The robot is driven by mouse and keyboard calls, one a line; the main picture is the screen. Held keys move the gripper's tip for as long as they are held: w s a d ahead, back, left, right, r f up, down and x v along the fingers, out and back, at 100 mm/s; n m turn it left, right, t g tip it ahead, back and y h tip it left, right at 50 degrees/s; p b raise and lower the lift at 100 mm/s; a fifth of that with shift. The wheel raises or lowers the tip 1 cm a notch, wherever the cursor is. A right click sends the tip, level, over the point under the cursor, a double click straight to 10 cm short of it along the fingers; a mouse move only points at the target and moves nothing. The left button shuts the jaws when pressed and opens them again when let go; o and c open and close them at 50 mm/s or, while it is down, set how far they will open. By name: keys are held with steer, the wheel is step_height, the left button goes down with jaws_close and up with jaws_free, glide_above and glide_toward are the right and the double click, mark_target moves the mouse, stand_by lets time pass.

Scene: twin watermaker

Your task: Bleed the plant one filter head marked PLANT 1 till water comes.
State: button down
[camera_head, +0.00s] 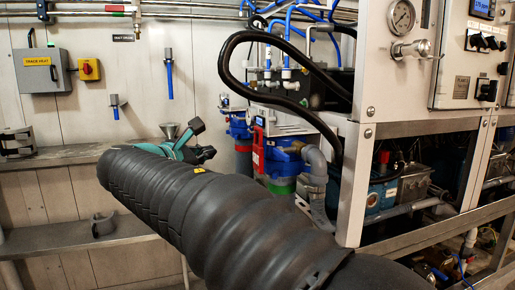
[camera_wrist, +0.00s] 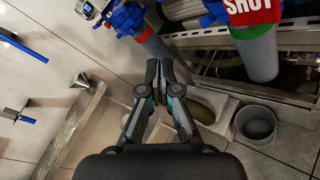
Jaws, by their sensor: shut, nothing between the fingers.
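Filter housings with blue heads stand beside the rack in the head view, one at the left (camera_head: 240,130) and one at the right (camera_head: 285,160) with a green band. In the wrist view, one blue head (camera_wrist: 128,18) with a grey bowl is at the top left, and another grey bowl (camera_wrist: 258,52) with a red label and green band is at the right. No PLANT 1 mark is readable and no water shows. My gripper (camera_wrist: 159,66) is shut and empty, below and between these bowls in the wrist picture. In the head view my gripper (camera_head: 195,140) is partly hidden by my arm.
A grey bucket (camera_wrist: 255,123) stands on the floor at the right. A metal funnel (camera_wrist: 80,82) is on the shelf (camera_wrist: 65,130) at left. Black hoses (camera_head: 225,70) loop in front of the rack (camera_head: 350,180). Blue-handled tools (camera_head: 169,80) hang on the wall.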

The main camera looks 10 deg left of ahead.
steer(key=w+d+b, duration=0.2)
steer(key=w+d, duration=0.2)
steer(key=d, duration=0.3)
steer(key=shift+w+d, duration=0.3)
steer(key=shift+w+d, duration=0.1)
stand_by(1.6)
steer(key=shift+w+d, duration=0.15)
steer(key=shift+d, duration=0.15)
steer(key=shift+w+d, duration=0.25)
steer(key=shift+d, duration=0.15)
stand_by(1.5)
steer(key=shift+a, duration=0.1)
stand_by(0.4)
steer(key=shift+s+a, duration=0.5)
steer(key=shift+a, duration=0.2)
